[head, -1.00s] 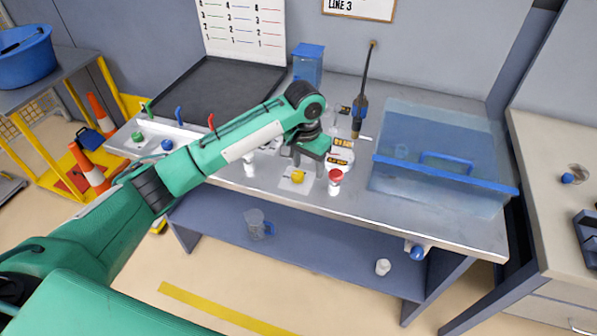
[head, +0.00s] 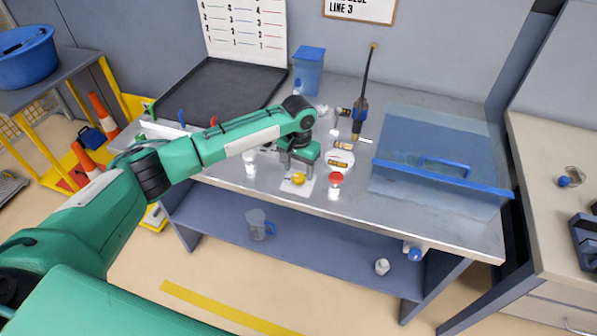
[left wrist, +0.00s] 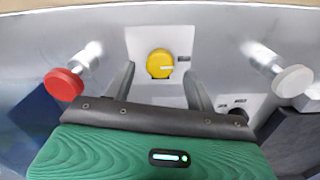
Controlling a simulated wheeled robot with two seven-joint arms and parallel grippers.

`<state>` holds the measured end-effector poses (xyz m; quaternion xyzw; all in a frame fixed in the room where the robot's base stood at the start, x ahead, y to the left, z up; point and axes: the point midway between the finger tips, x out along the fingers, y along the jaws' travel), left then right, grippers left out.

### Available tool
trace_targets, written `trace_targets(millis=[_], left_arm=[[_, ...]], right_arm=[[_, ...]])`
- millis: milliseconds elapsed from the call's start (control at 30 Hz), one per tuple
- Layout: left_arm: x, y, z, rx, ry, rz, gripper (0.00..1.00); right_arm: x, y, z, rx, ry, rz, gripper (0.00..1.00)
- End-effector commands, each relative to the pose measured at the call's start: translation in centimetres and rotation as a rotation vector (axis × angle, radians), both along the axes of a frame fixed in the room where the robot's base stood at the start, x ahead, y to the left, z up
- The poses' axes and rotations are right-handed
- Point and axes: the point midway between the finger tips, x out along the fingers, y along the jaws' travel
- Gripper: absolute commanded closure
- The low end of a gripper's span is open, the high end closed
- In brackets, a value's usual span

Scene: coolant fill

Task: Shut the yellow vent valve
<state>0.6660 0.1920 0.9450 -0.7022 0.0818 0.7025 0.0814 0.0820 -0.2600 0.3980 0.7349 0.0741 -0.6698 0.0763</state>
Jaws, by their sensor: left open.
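The yellow vent valve (head: 298,179) is a round knob on a small white plate (head: 291,187) near the front edge of the metal bench. In the left wrist view the yellow knob (left wrist: 160,63) shows a pale mark on its face, pointing right toward a small dark label. My left gripper (head: 300,172) is just above the knob. Its two fingers (left wrist: 159,88) are apart, one on each side below the knob in the picture, and hold nothing. I cannot tell whether they touch the knob. My right gripper is not in view.
A red-capped part (head: 335,180) stands close right of the valve, and a white-capped part (head: 250,163) stands left. A clear blue bin (head: 440,170) fills the bench's right side. A black tray (head: 225,92) lies at the back left.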

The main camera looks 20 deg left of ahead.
Motion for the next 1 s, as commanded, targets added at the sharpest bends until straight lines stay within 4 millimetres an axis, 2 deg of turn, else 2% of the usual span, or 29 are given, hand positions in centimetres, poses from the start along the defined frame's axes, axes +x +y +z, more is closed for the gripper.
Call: trace_targets(millis=[200,567,800,1000], left_arm=[[0.0,0.0,-2.5,0.001,0.001,0.001,0.44],[0.0,0.0,-3.1,0.001,-0.001,0.000,0.44],[0.0,0.0,-3.1,0.001,-0.001,0.000,0.89],[0.0,0.0,-3.0,0.001,0.000,-0.008,0.89]], right_arm=[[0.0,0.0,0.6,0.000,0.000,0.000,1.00],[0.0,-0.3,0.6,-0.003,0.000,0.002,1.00],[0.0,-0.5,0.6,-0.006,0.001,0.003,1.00],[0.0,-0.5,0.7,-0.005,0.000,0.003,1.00]])
